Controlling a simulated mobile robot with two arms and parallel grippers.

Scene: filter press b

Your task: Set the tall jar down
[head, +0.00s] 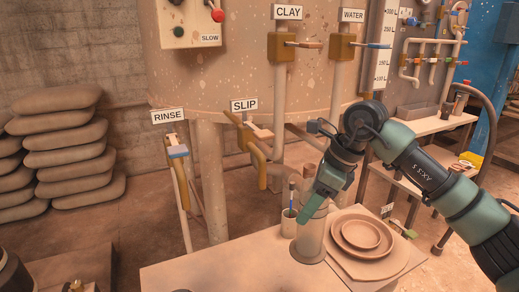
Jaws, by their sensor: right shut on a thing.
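The green finger hides part of the jar's upper side and rim. The foot appears at or very near the tabletop; I cannot tell whether it touches. My left gripper is out of view.
A small cup with a brush (289,222) stands just behind and left of the jar. Stacked plates (361,237) on a board lie close to its right. Labelled valves and pipes (254,152) stand behind.

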